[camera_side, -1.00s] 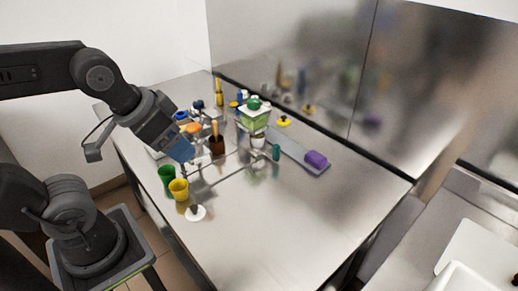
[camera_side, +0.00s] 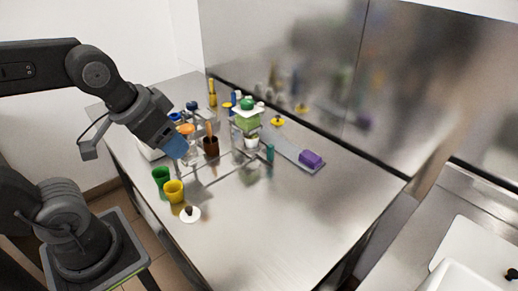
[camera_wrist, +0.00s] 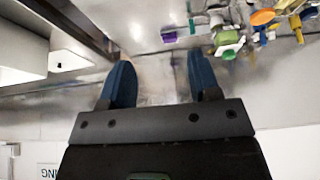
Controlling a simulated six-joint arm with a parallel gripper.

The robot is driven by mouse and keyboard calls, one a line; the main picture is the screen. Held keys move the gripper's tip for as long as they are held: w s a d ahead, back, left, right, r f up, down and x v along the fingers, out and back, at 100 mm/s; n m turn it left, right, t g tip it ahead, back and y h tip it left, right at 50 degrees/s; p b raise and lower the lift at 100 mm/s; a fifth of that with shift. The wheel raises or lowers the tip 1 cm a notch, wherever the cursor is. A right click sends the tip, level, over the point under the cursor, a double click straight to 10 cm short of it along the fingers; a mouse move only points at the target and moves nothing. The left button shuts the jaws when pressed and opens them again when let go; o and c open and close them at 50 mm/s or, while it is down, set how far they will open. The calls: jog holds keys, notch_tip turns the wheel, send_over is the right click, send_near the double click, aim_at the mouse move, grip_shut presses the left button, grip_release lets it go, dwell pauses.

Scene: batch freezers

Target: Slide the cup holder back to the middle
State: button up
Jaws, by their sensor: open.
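My gripper (camera_side: 178,148) has blue fingers and hangs above the left part of the steel table. In the wrist view its fingers (camera_wrist: 159,60) are apart with nothing between them. I cannot pick out the cup holder with certainty. A clear stand with a white cup (camera_side: 251,142) is near the middle of the cluster, right of my gripper, under a green-and-white item (camera_side: 247,115). A green cup (camera_side: 161,176) and a yellow cup (camera_side: 174,190) stand in front of my gripper. Small parts behind the fingers are hidden.
A brown cup with a wooden handle (camera_side: 211,146) stands right of my gripper. A purple block (camera_side: 311,158) lies on a grey strip near the back wall. A white disc with a dark knob (camera_side: 190,214) lies in front. The table's front right is clear.

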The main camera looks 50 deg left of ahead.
jog(key=shift+g, duration=0.8)
jog(key=w+r, duration=0.1)
jog(key=w, duration=0.2)
jog(key=w+a+r, duration=0.1)
jog(key=w, duration=0.3)
jog(key=w+r, duration=0.1)
jog(key=w, duration=0.2)
jog(key=shift+w+a, duration=0.25)
jog(key=shift+w, duration=0.1)
jog(key=shift+c, duration=0.7)
jog(key=g, duration=0.4)
send_over(271, 146)
notch_tip(271, 146, down, 17)
notch_tip(271, 146, down, 14)
jog(key=shift+a+r, duration=0.1)
jog(key=shift+c, duration=0.4)
grip_shut()
